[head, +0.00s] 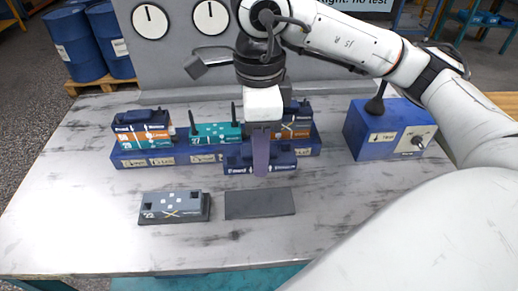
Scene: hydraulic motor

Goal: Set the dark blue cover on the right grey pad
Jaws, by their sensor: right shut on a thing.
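The dark blue cover (235,160) is in my right gripper (261,170), in the middle of the table in front of the long blue rack. Its underside seems to be above the table, behind the right grey pad. The finger hides part of the cover. The right grey pad (260,204) is a flat dark rectangle lying bare on the table. My left gripper is not in view.
A grey block (171,204) sits on the left pad. Behind, the blue rack (190,158) holds several dark blue, orange and teal parts. A blue box (372,132) with a dial stands at right. The table front is clear.

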